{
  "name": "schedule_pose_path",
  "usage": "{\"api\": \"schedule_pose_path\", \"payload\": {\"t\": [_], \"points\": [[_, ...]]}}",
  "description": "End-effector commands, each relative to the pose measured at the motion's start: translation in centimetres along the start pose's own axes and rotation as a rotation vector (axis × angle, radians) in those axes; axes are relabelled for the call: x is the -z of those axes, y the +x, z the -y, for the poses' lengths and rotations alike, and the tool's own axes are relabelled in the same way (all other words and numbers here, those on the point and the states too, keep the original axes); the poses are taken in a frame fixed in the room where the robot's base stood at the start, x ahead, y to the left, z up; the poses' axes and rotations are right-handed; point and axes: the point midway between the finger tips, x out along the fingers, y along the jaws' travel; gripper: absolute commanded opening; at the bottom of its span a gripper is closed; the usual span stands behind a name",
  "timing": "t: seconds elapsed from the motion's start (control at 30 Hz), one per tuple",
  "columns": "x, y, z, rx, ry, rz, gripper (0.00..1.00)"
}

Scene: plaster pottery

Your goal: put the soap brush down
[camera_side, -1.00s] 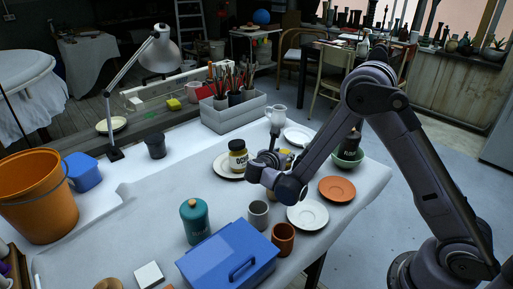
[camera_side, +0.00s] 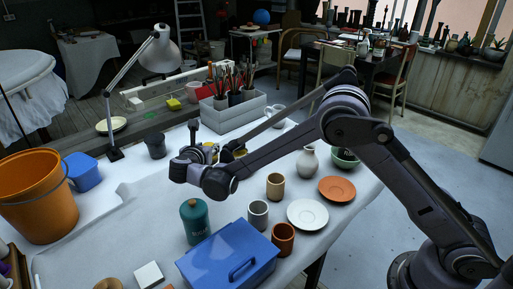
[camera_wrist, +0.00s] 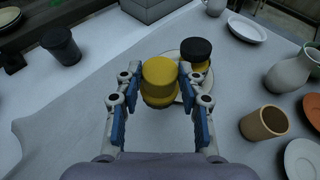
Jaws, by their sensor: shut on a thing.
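The soap brush (camera_wrist: 158,80) is a round yellow piece with a stepped, two-level shape. In the wrist view my gripper (camera_wrist: 159,108) is shut on it, with blue-padded fingers on either side. In the side view my gripper (camera_side: 188,160) is over the left-middle part of the table, and a bit of yellow shows beside it. I cannot tell the brush's exact height above the table. The brush's lower side is hidden.
A black-lidded yellow jar (camera_wrist: 196,52) stands on a plate just right of the brush. A dark cup (camera_wrist: 60,46) stands to the left. A tan cup (camera_wrist: 264,122) and white vase (camera_wrist: 289,73) are at right. Bare white table (camera_wrist: 50,110) lies left of my gripper.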

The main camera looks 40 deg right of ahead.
Motion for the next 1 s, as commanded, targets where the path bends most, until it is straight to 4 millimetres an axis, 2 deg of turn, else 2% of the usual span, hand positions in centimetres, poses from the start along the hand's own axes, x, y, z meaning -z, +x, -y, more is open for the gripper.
{"api": "schedule_pose_path", "payload": {"t": [0.03,0.17,0.27,0.7,1.0], "points": [[0.1,-0.4,-0.9,-0.013,-0.006,0.000,0.02],[0.5,-1.0,-2.2,-0.029,-0.013,0.001,0.02],[1.4,-1.5,-3.4,-0.033,-0.015,0.001,0.02],[7.5,-3.8,-9.9,-0.031,-0.014,0.001,0.02],[9.1,-4.3,-11.6,-0.030,-0.013,0.001,0.02]]}}
